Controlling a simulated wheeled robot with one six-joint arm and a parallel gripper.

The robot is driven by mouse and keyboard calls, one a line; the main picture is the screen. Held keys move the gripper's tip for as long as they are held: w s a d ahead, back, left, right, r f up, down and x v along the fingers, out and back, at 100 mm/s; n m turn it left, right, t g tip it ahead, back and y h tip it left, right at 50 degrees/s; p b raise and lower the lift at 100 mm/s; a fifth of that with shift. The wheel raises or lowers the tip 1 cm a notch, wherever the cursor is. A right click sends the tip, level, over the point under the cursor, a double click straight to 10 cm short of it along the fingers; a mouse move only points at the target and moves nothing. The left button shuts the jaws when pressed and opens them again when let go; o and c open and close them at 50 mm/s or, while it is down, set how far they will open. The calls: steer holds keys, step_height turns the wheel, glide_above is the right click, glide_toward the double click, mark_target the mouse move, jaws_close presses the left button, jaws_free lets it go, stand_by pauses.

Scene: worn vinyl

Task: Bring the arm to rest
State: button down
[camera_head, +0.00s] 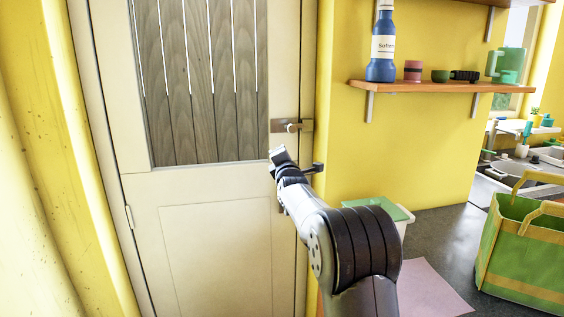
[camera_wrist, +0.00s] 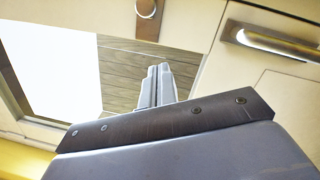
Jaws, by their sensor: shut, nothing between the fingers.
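My arm reaches forward from the bottom of the head view toward a cream door (camera_head: 215,230) with a grey wood-plank upper panel. My gripper (camera_head: 278,152) is at the end of the arm, in front of the door near its latch side. In the wrist view my gripper (camera_wrist: 160,72) points away from the camera, its fingers together with nothing between them. A latch (camera_head: 292,126) sits on the door's right edge just above the gripper in the head view. A dark handle (camera_head: 318,167) shows just right of the gripper; whether they touch I cannot tell.
A wooden shelf (camera_head: 440,88) on the yellow wall holds a blue bottle (camera_head: 382,50), cups and a green mug (camera_head: 507,64). Below, a dark counter (camera_head: 440,235) carries a green-lidded container (camera_head: 378,208), a pink sheet (camera_head: 425,290) and a green bag (camera_head: 525,245).

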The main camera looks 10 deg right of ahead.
steer(key=shift+s, duration=0.75)
steer(key=shift+w, duration=0.1)
